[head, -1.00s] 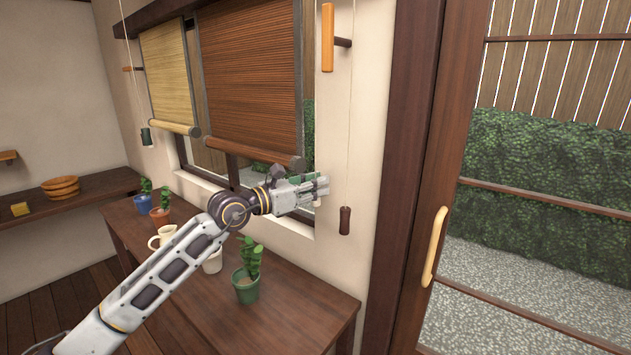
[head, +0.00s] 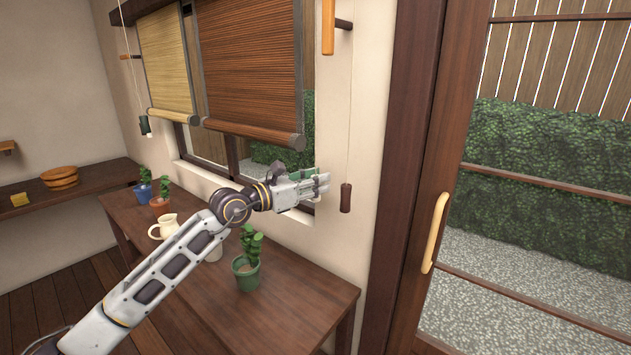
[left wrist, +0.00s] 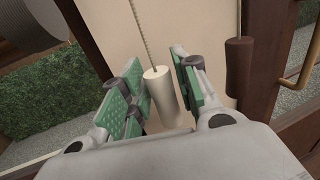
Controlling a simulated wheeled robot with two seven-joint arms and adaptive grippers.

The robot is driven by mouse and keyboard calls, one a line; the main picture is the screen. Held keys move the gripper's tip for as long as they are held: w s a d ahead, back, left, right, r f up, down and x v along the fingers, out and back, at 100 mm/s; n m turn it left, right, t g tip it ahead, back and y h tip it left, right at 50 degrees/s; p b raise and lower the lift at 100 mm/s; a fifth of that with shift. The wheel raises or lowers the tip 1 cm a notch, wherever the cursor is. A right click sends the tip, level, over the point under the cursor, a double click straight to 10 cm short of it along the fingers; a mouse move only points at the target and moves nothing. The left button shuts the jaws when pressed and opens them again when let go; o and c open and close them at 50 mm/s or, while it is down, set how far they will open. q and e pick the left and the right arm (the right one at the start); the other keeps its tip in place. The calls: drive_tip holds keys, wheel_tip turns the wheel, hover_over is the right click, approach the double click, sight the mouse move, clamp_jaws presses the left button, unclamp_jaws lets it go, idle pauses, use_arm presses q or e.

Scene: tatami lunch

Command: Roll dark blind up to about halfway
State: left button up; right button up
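The dark blind (head: 252,68), reddish-brown slats with a roller at its bottom edge, hangs over the right part of the window, its lower edge above the sill. A dark brown cord pull (head: 346,198) hangs on the wall right of the window; it also shows at the right in the left wrist view (left wrist: 239,66). My left gripper (head: 324,184) is at the window's right edge, left of that pull. In the left wrist view its green-padded fingers (left wrist: 163,92) are open, with a white cord pull (left wrist: 162,92) between them. My right gripper is out of view.
A lighter yellow blind (head: 167,65) hangs left of the dark one, with a dark green pull (head: 144,125) near it. Potted plants, such as the green pot (head: 247,275), and a cream jug (head: 164,226) stand on the table (head: 300,290) below. A sliding door is at the right.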

use_arm(q)
drive_tip(key=shift+o, duration=0.6)
drive_tip(key=shift+r, duration=0.1)
drive_tip(key=shift+a, duration=0.1)
drive_tip(key=v, duration=1.2)
idle(0.5)
